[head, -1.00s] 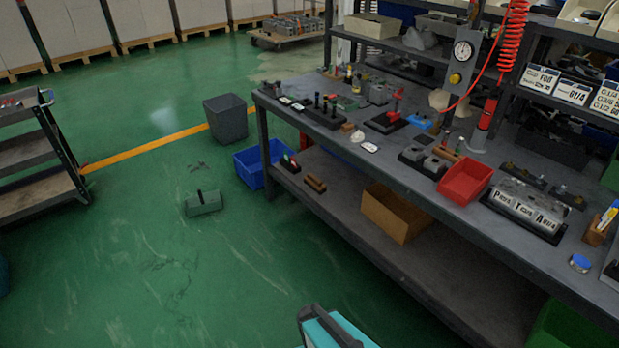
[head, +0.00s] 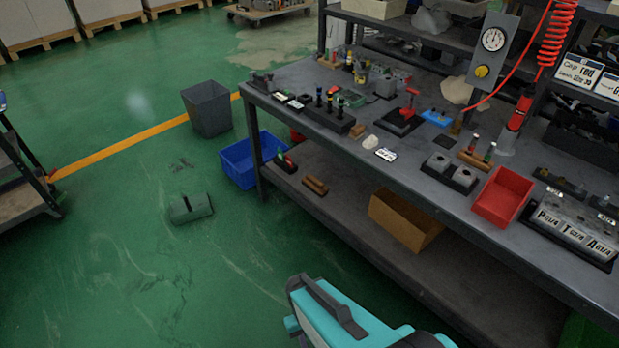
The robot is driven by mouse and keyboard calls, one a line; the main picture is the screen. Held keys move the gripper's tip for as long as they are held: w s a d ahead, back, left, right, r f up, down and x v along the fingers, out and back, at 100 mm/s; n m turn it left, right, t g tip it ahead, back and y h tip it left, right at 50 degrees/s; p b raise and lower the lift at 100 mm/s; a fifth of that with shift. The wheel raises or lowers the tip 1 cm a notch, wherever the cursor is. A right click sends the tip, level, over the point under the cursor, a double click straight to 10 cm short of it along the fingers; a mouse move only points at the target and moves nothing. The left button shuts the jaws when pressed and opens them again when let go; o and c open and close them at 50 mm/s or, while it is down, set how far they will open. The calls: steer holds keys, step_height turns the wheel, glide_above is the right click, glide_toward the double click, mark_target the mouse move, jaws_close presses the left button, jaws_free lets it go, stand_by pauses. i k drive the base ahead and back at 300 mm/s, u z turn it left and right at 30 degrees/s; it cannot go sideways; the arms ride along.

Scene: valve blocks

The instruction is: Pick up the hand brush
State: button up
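No thing in the head view shows clearly as a hand brush. A small brown, block-like thing (head: 315,186) lies on the lower shelf of the workbench, near its left end; it is too small to tell whether it is the brush. A dark thing with red and green parts (head: 286,162) lies just behind it. A teal and black part of my arm shows at the bottom centre, in front of the bench. My gripper's fingertips are not in view.
The grey workbench (head: 390,180) carries valve blocks, a red bin (head: 502,196) and small parts. A cardboard box (head: 405,222) stands on its lower shelf. A blue crate (head: 240,168), a grey bin (head: 208,108) and a grey-green block (head: 190,209) stand on the open green floor.

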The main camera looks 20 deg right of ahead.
mark_target(319, 188)
steer(key=u, duration=0.05)
steer(key=i, duration=1.75)
steer(key=u, duration=1.1)
steer(key=k, duration=0.8)
steer(key=u, duration=0.05)
